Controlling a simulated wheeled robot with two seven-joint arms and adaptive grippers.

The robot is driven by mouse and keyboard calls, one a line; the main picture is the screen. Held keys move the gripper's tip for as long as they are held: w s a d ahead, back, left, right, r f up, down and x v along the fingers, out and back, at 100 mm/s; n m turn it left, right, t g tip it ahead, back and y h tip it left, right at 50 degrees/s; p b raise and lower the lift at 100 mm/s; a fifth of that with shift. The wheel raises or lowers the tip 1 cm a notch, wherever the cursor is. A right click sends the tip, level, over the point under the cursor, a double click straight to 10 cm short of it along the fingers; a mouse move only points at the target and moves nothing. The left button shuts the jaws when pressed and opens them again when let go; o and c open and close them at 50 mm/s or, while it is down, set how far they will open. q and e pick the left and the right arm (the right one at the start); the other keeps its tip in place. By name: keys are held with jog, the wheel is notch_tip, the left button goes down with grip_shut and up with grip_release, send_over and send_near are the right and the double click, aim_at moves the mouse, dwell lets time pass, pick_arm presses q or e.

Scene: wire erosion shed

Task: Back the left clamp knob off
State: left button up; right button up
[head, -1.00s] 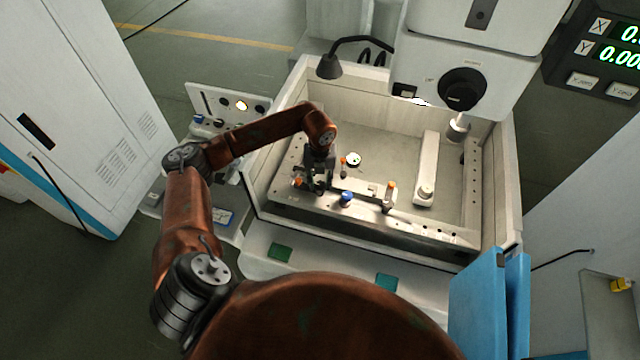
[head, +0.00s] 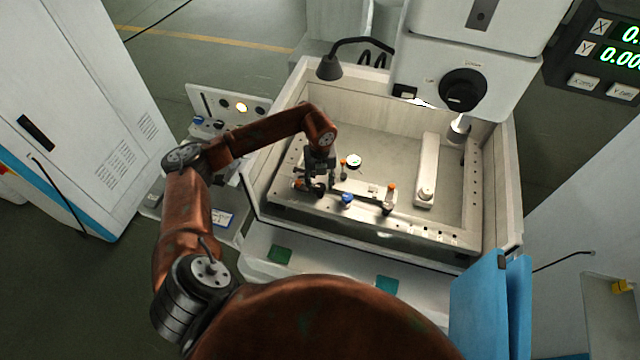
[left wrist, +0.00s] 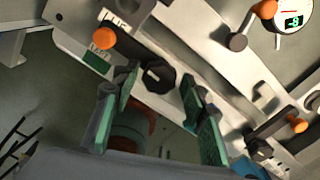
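The left clamp's black knob (left wrist: 158,76) shows in the left wrist view, beside its dark clamp bar with an orange end (left wrist: 104,38). My left gripper (left wrist: 159,92) is open, its two green-padded fingers on either side of the knob with visible gaps. In the head view the left gripper (head: 317,183) hangs over the left end of the machine's front rail, largely hiding the left clamp; its orange end (head: 298,183) peeks out at the left. The right clamp (head: 388,207), with an orange end, sits farther right on the rail. My right gripper is not in view.
A blue knob (head: 347,199) stands on the rail right of my gripper. A round dial gauge (head: 354,160) is just behind. The tank's walls (head: 505,185) enclose the work area, the machine head (head: 463,88) overhangs its back right, and a lamp (head: 329,67) overhangs its back left.

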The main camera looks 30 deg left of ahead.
aim_at(320, 187)
pick_arm(q)
jog(key=shift+o, duration=0.6)
notch_tip(320, 187, up, 12)
jog(key=shift+f, duration=0.1)
dwell(0.6)
